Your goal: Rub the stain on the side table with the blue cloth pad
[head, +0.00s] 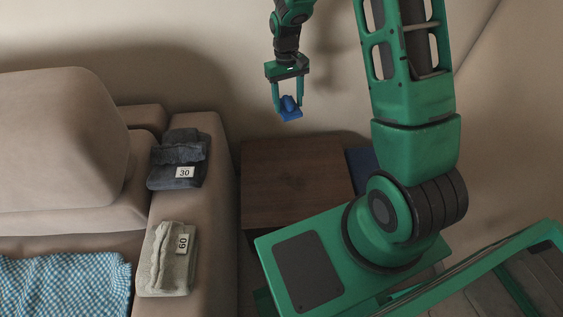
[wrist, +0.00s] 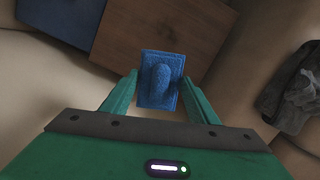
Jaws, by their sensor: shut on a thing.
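The blue cloth pad (head: 289,112) is a flat blue rectangle with a raised grip on top. My gripper (head: 288,104) is shut on this grip and holds the pad in the air, above and behind the side table in the head view. The pad also shows between the fingers in the wrist view (wrist: 160,62). The side table (head: 292,180) is dark brown wood and stands beside the sofa arm. Its top also shows in the wrist view (wrist: 170,30). I cannot make out a clear stain on the visible part of the top; my own body hides its front part.
A blue checked cloth (head: 65,285) lies on the seat. A dark blue thing (head: 362,168) is right of the table. The wall is close behind.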

